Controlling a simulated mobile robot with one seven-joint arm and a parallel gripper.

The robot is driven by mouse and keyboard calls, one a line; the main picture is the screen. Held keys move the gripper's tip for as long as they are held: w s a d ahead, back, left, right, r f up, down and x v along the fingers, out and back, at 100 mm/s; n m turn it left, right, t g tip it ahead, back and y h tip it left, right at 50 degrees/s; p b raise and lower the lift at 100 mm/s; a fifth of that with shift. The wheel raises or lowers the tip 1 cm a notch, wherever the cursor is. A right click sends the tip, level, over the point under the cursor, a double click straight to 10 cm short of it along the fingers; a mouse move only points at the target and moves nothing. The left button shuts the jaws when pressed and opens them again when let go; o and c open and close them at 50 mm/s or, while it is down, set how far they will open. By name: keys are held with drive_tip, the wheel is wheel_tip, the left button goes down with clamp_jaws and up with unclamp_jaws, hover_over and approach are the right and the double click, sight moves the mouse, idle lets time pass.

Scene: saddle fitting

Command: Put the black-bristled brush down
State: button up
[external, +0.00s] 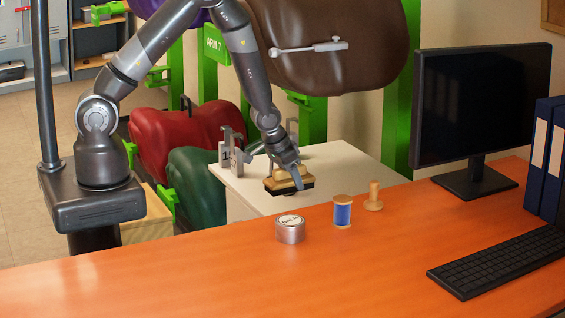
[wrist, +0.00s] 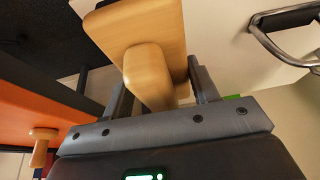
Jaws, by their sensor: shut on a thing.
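The black-bristled brush (external: 289,184) has a pale wooden block and handle with dark bristles on its underside. My gripper (external: 290,183) is shut on its wooden handle, seen in the external view over the front part of the white table. In the wrist view my gripper (wrist: 163,95) has a finger on each side of the wooden brush handle (wrist: 147,72). The brush is roughly level, bristles down. I cannot tell whether the bristles touch the white tabletop (external: 340,172) or hang just above it.
A round tin (external: 290,229), a blue thread spool (external: 342,212) and a wooden peg-like piece (external: 373,197) stand on the orange desk (external: 200,270) in front. A grey metal stand (external: 230,155) is at the white table's back left. The white tabletop is clear to the right.

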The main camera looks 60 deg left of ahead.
drive_tip(key=s+d+r+m+h, duration=0.1)
drive_tip(key=d+r+m, duration=0.25)
drive_tip(key=d, duration=0.55)
drive_tip(key=s+d+r+m+g+h, duration=0.1)
drive_tip(key=d+r+m, duration=0.25)
drive_tip(key=d, duration=0.55)
drive_tip(key=d+r+m+h, duration=0.1)
drive_tip(key=d+r+m, duration=0.1)
drive_tip(key=d+r, duration=0.45)
drive_tip(key=s+d+m+g+h, duration=0.1)
drive_tip(key=s+d+m, duration=0.1)
drive_tip(key=s+d, duration=0.95)
drive_tip(key=s+d+m+g, duration=0.1)
drive_tip(key=s+d+m, duration=0.1)
drive_tip(key=s+d, duration=0.95)
hover_over(366, 276)
drive_tip(key=a, duration=0.1)
drive_tip(key=shift+m, duration=0.3)
drive_tip(key=f, duration=0.5)
drive_tip(key=shift+s+a+f, duration=0.15)
drive_tip(key=shift+a+f, duration=0.05)
drive_tip(key=shift+f, duration=2.15)
drive_tip(key=shift+f, duration=0.1)
drive_tip(key=o, duration=1.1)
drive_tip(key=shift+c, duration=0.2)
